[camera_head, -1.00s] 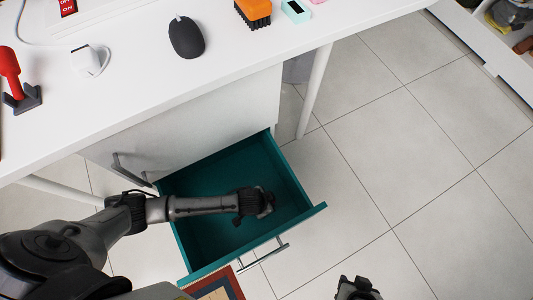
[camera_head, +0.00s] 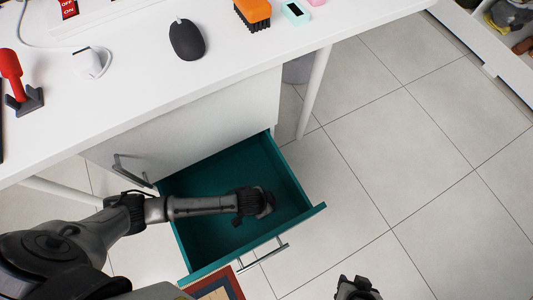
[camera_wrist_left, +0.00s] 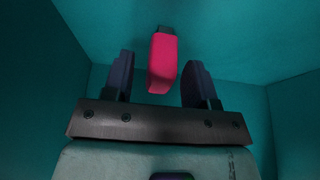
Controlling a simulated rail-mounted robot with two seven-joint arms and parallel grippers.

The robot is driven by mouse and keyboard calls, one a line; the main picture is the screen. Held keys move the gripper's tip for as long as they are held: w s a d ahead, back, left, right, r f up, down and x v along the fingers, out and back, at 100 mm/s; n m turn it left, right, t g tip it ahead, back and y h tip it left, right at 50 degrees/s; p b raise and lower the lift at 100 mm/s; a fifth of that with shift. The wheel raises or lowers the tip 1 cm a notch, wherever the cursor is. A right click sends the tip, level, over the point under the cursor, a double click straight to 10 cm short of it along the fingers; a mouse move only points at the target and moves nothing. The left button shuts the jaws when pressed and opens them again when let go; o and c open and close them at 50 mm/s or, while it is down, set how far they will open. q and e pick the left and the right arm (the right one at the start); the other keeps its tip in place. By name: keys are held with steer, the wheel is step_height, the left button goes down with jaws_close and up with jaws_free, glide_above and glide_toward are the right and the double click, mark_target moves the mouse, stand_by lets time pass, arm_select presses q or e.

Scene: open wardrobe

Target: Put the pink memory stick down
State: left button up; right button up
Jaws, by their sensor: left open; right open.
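The pink memory stick (camera_wrist_left: 162,62) shows in the left wrist view inside the teal drawer. It lies between the two fingers of my left gripper (camera_wrist_left: 160,78), with a gap on each side, so the gripper is open around it. In the head view my left gripper (camera_head: 262,203) is down inside the open teal drawer (camera_head: 296,178), and the stick is hidden there. My right gripper (camera_head: 357,285) is at the bottom edge of the head view, over the floor, open; no object shows in it.
The white desk (camera_head: 130,95) stands above the drawer. On it are a dark mouse (camera_head: 187,39), an orange brush (camera_head: 254,13), a white device (camera_head: 92,62) and a red-handled tool (camera_head: 14,75). The drawer's walls close around my left gripper.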

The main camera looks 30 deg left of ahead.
arm_select(q)
steer(key=p+v, duration=0.6)
steer(key=v, duration=0.5)
steer(key=shift+r, duration=0.2)
step_height(320, 180, up, 8)
steer(key=s+n, duration=0.2)
steer(key=s+a+r+n+y, duration=0.2)
steer(key=s+a, duration=0.4)
steer(key=a, duration=0.3)
steer(key=shift+s+a+r+n, duration=0.15)
steer(key=shift+a+r+n, duration=0.25)
steer(key=shift+r, duration=0.3)
steer(key=shift+r, duration=0.1)
